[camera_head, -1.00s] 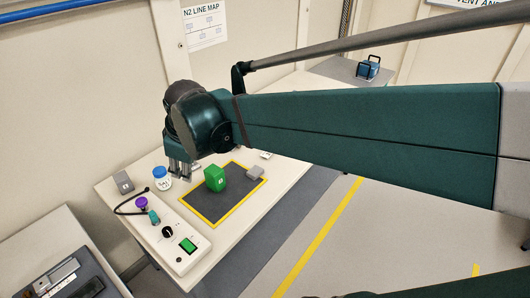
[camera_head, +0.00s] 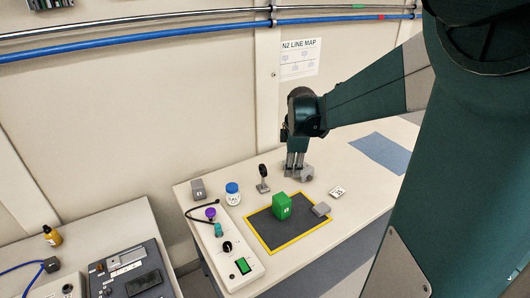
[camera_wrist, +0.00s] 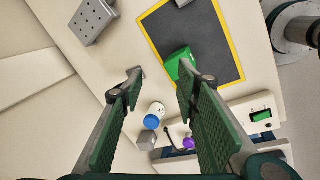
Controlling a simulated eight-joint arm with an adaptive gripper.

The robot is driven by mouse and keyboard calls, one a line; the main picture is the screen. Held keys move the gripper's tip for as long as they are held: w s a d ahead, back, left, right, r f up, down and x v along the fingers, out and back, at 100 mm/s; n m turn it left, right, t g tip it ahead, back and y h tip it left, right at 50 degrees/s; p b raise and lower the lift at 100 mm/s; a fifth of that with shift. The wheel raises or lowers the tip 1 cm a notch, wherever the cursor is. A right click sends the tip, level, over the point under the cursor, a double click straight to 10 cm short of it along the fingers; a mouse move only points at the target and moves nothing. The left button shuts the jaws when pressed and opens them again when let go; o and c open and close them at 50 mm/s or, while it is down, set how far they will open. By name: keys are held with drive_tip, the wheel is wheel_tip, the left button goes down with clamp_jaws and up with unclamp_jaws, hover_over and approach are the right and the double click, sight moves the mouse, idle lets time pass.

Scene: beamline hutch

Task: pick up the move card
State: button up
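A small white card with dark and red marks (camera_head: 337,192) lies flat on the white table, right of the black mat; I take it for the move card, though its print is too small to read. I cannot make it out in the wrist view. My gripper (camera_head: 295,163) points down over the back of the table, behind the mat and to the left of the card, apart from it. In the wrist view my gripper (camera_wrist: 160,80) has its two green-padded fingers spread, with nothing held between them.
A grey perforated block (camera_head: 306,172) is beside my fingertips. A black stand (camera_head: 263,180), blue-lidded jar (camera_head: 232,192) and control box (camera_head: 238,262) stand left.

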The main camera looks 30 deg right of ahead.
drive_tip(key=w+d+f+n+g+p, duration=0.1)
drive_tip(key=d+f+n, duration=0.15)
drive_tip(key=d, duration=0.55)
drive_tip(key=d+f+n+p, duration=0.1)
drive_tip(key=d+f+n, duration=0.1)
drive_tip(key=d+f, duration=0.35)
drive_tip(key=n+g+y+p, duration=0.1)
drive_tip(key=n+p, duration=0.1)
drive_tip(key=n, duration=0.2)
approach(339, 191)
drive_tip(key=shift+w+d+f+m, duration=0.2)
drive_tip(key=shift+w+f+m, duration=0.05)
drive_tip(key=shift+w, duration=0.15)
drive_tip(key=shift+f, duration=1.25)
drive_tip(key=shift+s+a+f+b, duration=0.1)
drive_tip(key=shift+f+b, duration=0.2)
drive_tip(key=shift+f, duration=1)
drive_tip(key=shift+s+f+b, duration=0.1)
drive_tip(key=shift+f+b, duration=0.2)
drive_tip(key=shift+f, duration=1)
